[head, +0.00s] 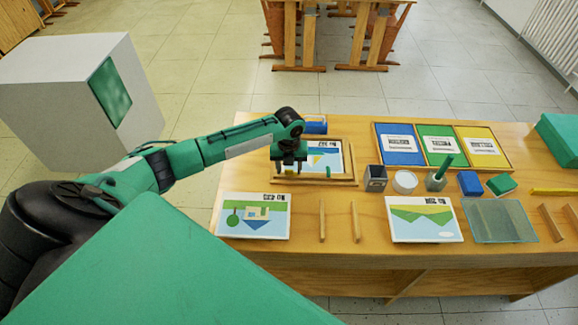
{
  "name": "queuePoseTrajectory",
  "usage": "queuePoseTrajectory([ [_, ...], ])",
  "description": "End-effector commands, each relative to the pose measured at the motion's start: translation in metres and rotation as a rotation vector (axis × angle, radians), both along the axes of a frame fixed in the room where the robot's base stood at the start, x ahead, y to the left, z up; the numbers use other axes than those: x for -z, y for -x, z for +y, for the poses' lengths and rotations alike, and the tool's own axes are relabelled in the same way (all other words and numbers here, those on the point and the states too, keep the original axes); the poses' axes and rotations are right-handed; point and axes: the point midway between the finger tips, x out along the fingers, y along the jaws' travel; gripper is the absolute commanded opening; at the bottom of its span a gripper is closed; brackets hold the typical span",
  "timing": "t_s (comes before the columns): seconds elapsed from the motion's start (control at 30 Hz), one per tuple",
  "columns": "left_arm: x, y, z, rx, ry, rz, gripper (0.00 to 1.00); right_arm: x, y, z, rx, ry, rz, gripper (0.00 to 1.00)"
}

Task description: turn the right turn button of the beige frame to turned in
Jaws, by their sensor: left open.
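The frame's turn buttons are too small to make out, so I cannot tell how the right one is turned. My right gripper is not in view.
A blue object (315,126) lies just behind the frame. A three-part tray (418,166) is to its right, with a dark holder (376,180), white round piece (405,182) and green cup (437,181) in front. Wooden strips (323,222), pictures (427,219) and a glass sheet (498,220) lie nearer.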

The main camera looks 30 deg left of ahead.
Motion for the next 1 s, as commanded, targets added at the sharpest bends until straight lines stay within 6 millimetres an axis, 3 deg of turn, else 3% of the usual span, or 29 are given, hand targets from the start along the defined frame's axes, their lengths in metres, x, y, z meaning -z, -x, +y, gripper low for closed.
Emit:
queuePoseTrajectory([
  [0.13, 0.000, 0.000, 0.000, 0.000, 0.000, 0.000, 0.49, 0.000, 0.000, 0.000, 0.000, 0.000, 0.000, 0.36],
  [0.37, 0.000, 0.000, 0.000, 0.000, 0.000, 0.000, 0.06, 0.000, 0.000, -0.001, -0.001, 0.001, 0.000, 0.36],
  [0.4, 0.000, 0.000, 0.000, 0.000, 0.000, 0.000, 0.04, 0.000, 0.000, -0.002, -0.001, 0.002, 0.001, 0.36],
  [0.73, -0.002, 0.000, 0.000, -0.050, 0.001, 0.001, 0.04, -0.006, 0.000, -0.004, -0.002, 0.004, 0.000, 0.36],
  [1.0, -0.004, 0.000, 0.000, -0.227, 0.002, 0.001, 0.04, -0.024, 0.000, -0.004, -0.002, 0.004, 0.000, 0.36],
])
